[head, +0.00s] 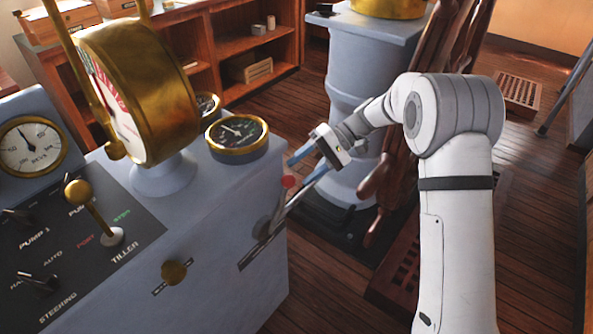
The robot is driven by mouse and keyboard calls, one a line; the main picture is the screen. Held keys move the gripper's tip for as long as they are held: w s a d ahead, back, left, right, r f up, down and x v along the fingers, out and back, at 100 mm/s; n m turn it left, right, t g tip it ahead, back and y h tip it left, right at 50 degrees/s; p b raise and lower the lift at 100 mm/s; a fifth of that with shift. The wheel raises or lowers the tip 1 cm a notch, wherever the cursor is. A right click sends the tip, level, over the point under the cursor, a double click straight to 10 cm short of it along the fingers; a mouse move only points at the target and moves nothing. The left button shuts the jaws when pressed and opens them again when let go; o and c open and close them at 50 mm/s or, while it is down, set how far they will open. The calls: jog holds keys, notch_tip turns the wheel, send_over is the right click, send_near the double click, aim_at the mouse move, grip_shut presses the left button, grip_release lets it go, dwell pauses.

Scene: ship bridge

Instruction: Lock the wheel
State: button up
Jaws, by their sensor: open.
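The wooden ship's wheel (447,42) stands upright at centre right, seen nearly edge-on. My arm hides much of it, and its lower handles (377,182) show left of the arm. A lever with a red knob (289,182) is on the right end of the blue-grey console (225,200), by a slotted plate (262,243). Nothing readable marks it as the wheel's lock. My gripper (297,173) is open, its blue-grey fingers pointing down-left. The red knob appears near or between the fingertips; I cannot tell whether they touch. My gripper is left of the wheel.
The console carries a brass telegraph (150,85), a round gauge (237,135), a tiller lever (92,210) and a small brass knob (174,271). A grey pedestal (350,85) stands behind my gripper. Wooden shelves (235,50) line the back. Open plank floor lies between.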

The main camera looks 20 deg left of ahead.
jog(key=v, duration=0.5)
jog(key=shift+w+d+r, duration=0.15)
jog(key=shift+w, duration=0.05)
jog(key=s+d+r+m+t+h+p, duration=0.2)
jog(key=s+d+r+t+p, duration=0.1)
jog(key=s+d+r, duration=0.3)
jog(key=s+d+r+m+t+h+p, duration=0.1)
jog(key=s+d+r+t+h+p, duration=0.25)
jog(key=d, duration=0.55)
jog(key=s+d+r+m+t+h+p, duration=0.2)
jog(key=s+d+r+t+h+p, duration=0.1)
jog(key=s+d, duration=1)
notch_tip(320, 180, up, 2)
jog(key=shift+s+d+r+m+t+p, duration=0.25)
jog(key=shift+s+t+p, duration=0.3)
jog(key=shift+t, duration=0.3)
jog(key=shift+c, duration=0.3)
